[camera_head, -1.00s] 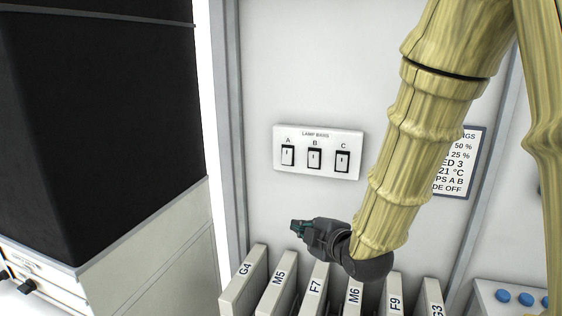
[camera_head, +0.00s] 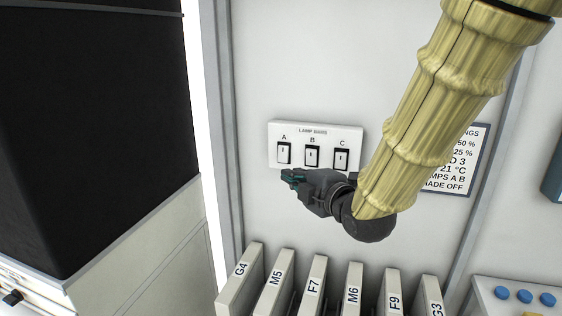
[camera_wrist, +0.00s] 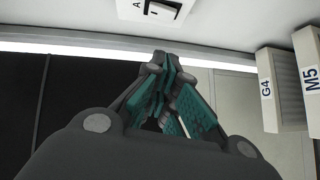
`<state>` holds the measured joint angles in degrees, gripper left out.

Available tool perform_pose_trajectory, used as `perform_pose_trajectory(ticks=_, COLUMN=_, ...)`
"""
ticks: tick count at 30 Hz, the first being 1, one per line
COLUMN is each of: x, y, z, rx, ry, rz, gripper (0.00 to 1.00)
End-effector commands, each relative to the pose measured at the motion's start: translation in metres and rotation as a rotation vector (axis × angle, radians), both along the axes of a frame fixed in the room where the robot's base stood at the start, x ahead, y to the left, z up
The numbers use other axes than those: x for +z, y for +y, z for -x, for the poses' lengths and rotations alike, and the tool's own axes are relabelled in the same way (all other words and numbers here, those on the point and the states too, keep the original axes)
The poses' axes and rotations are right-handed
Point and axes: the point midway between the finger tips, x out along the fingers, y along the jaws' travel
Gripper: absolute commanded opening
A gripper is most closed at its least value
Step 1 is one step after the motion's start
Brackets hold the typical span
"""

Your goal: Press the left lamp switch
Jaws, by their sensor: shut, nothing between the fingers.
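The left lamp switch, marked A (camera_head: 284,153), is the leftmost of three dark-framed white rockers on the white lamp panel (camera_head: 325,131). Switch B (camera_head: 312,157) and switch C (camera_head: 341,160) sit to its right. My gripper (camera_head: 287,176) is shut and empty, its teal-padded fingertips just below switch A, near the panel's lower edge. I cannot tell whether they touch the wall. In the wrist view, switch A (camera_wrist: 163,9) shows at the top edge, partly cut off, beyond my fingertips (camera_wrist: 165,62).
Several upright labelled slabs, such as G4 (camera_head: 240,282) and M5 (camera_head: 274,284), stand below the panel. A notice (camera_head: 466,165) hangs to the right, partly behind my arm. A large black-sided cabinet (camera_head: 95,130) fills the left. A box with blue buttons (camera_head: 524,297) is lower right.

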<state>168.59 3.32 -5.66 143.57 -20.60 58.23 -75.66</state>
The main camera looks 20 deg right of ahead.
Motion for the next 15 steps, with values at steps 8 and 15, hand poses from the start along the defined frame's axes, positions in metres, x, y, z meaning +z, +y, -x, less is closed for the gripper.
perform_pose_trajectory(ticks=8, x=0.003, y=0.001, z=-0.011, rx=0.000, ry=0.004, rz=-0.002, gripper=0.00)
perform_pose_trajectory(ticks=15, x=0.001, y=0.003, z=-0.020, rx=-0.003, ry=0.004, rz=-0.001, gripper=0.00)
